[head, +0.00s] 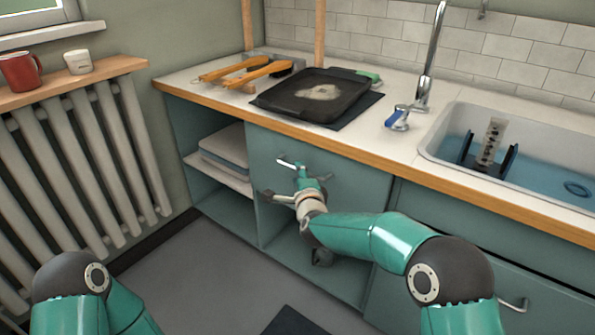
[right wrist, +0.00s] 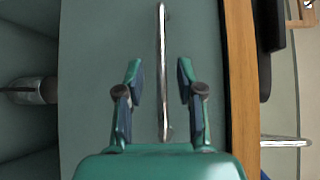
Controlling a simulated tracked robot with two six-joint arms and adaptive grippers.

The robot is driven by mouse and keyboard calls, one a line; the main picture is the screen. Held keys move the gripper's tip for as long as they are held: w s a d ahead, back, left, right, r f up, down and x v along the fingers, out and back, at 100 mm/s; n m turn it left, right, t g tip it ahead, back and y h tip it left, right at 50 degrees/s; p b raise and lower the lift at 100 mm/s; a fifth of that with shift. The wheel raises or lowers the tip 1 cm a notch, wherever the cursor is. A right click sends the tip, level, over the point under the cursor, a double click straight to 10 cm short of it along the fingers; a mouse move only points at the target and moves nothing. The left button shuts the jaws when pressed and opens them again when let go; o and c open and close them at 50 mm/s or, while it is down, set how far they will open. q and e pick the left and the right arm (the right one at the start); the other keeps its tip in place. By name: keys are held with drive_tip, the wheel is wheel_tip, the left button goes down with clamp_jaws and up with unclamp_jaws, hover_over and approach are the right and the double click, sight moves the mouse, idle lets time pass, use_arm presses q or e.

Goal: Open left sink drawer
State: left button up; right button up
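The left drawer front (head: 350,186) is a teal panel below the counter, left of the sink, and looks closed. Its slim metal handle (head: 285,162) is partly covered by my right gripper (head: 303,180) in the head view. In the right wrist view the handle (right wrist: 162,45) runs upright in the picture. There my right gripper (right wrist: 160,85) is open, with one finger on each side of the handle and a gap to both. My left gripper is outside the views; only part of my left arm shows at the lower left.
Above the drawer, a black tray (head: 290,92) and orange-handled tools (head: 245,72) lie on the counter (head: 385,150). The sink (head: 440,150) holds a dark rack. Open shelves (head: 215,172) are left of the drawer. A radiator (head: 80,165) stands at the left.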

drive_tip(key=shift+x, duration=1.75)
clamp_jaws()
